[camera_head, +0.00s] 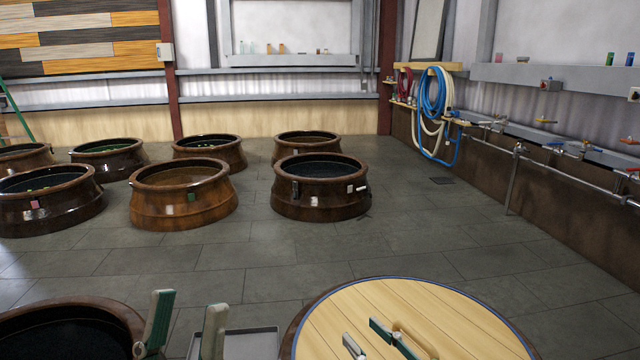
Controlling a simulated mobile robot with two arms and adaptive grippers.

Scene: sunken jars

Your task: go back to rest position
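My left gripper (186,318) is at the bottom left, in front of the grey tray. Its two fingers point up and stand apart, with nothing between them. My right gripper (372,335) is at the bottom, over the round wooden lid (350,308). Its two fingers stand apart, and I see nothing held between them. The lid's wooden handle (418,341) is just right of the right gripper; I cannot tell whether they touch. The lid covers a jar at the front. The lower parts of both grippers are cut off by the frame.
An open dark jar (92,312) is at the front left, with a grey tray (262,343) between it and the lidded jar. Several sunken jars, including a brown one (184,212) and a dark one (318,206), stand further back. The tiled floor (260,262) between is clear.

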